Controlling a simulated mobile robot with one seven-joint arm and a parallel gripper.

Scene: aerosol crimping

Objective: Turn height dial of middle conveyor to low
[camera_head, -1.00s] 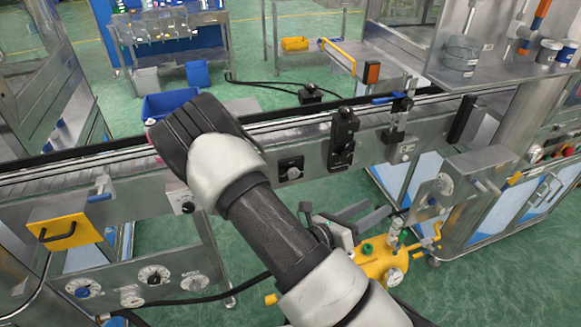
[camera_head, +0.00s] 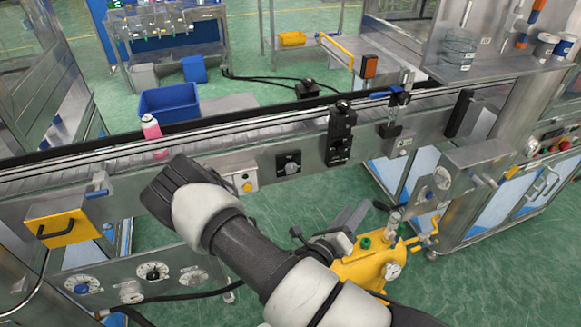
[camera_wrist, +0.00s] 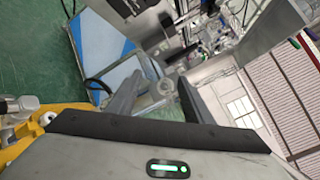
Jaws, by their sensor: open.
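The middle conveyor (camera_head: 225,133) runs across the head view. A black square dial (camera_head: 288,163) with a grey knob is on its front side. Its pointer setting is too small to read. Round white-faced dials sit on the lower left panel: a left one with a blue centre (camera_head: 82,285), a middle one (camera_head: 153,273) and a right one (camera_head: 193,277). I cannot tell which dial sets height. My gripper (camera_head: 358,212) is below the conveyor's front side, near the yellow tank, partly hidden by my arm. In the wrist view my gripper (camera_wrist: 160,88) has its fingers apart, with nothing between them.
The yellow tank (camera_head: 362,268) with gauge and valves stands below the conveyor. A black sensor block (camera_head: 340,133) juts from the conveyor. A pink bottle (camera_head: 153,135) stands on the belt. A blue bin (camera_head: 169,103) is behind. A blue-and-white cabinet (camera_head: 478,222) is right.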

